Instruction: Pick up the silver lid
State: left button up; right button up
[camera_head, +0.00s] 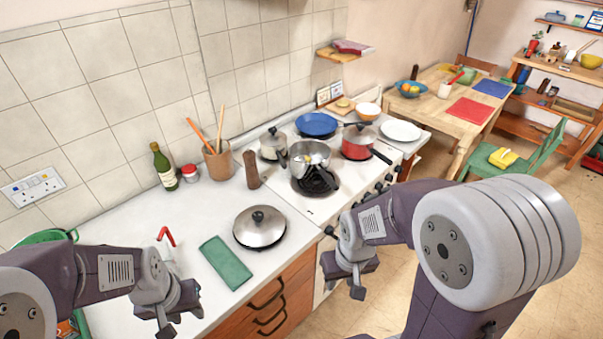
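The silver lid (260,226) is a round, shiny lid with a dark knob on top. It lies on the white counter, near its front edge, on or against something dark that shows at its rim. My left gripper (167,326) is at the lower left, over the counter front, left of and nearer than the lid. My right gripper (356,288) hangs to the right of the lid, in front of the stove and drawers. Neither gripper touches the lid. I see nothing held in either, and their finger gaps do not show clearly.
A green cloth (226,262) lies just left of the lid. A brown pepper mill (251,170) stands behind it. The stove holds a steel pot (309,158), a red pot (357,144) and a blue pan (316,124). A bottle (163,168) and utensil pot (218,160) stand by the wall.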

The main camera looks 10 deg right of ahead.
aim_at(261, 225)
jog(key=i+l+u, duration=0.1)
jog(key=u, duration=0.3)
jog(key=l+u, duration=0.35)
jog(key=i+l+u, duration=0.1)
jog(key=u, duration=0.3)
jog(key=l+u, duration=0.2)
jog(key=u, duration=0.15)
